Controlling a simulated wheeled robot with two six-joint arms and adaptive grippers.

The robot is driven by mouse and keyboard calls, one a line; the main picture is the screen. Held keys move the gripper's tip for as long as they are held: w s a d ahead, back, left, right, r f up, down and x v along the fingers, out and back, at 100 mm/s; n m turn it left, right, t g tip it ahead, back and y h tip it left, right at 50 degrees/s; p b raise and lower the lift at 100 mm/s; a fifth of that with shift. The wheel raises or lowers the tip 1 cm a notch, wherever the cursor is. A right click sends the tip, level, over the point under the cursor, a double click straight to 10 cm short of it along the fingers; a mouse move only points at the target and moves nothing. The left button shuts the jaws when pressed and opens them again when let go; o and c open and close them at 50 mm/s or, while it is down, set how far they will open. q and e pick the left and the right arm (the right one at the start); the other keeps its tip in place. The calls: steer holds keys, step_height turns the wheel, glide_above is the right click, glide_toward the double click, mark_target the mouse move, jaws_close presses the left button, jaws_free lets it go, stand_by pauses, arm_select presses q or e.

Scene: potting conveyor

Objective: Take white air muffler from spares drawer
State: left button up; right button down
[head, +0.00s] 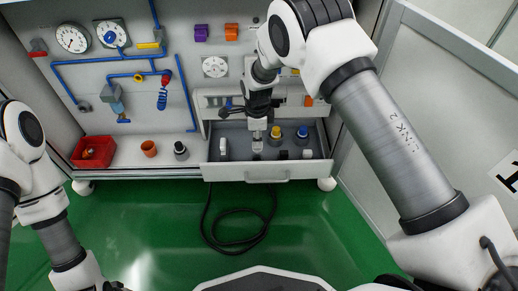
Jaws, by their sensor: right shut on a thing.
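The spares drawer (222,172) is pulled open below the panel. My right gripper (257,137) points down into it from above and is shut on a small pale piece, the white air muffler (257,146), near the middle of the drawer. The fingers and the dark gripper body hide part of the piece, and I cannot tell whether it is clear of the drawer floor. Only a dark edge of my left gripper (117,287) shows at the bottom of the head view, so its fingers are hidden.
In the drawer, a white-topped part (223,147) stands left, with yellow-topped (275,136) and blue-topped (302,136) parts right. A red bin (93,152), orange pot (149,148) and dark fitting (181,151) sit on the left ledge. A black cable (235,228) lies on the green floor.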

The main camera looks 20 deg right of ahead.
steer(key=shift+w, duration=0.25)
steer(key=shift+a+r, duration=0.1)
steer(key=shift+r, duration=0.15)
step_height(320, 180, up, 2)
steer(key=shift+r+p, duration=0.1)
steer(key=shift+p, duration=0.3)
arm_select(q)
steer(key=shift+w+a+r+p, duration=0.1)
steer(key=shift+r+p, duration=0.25)
steer(key=shift+r, duration=0.05)
arm_select(e)
steer(key=shift+r, duration=2.3)
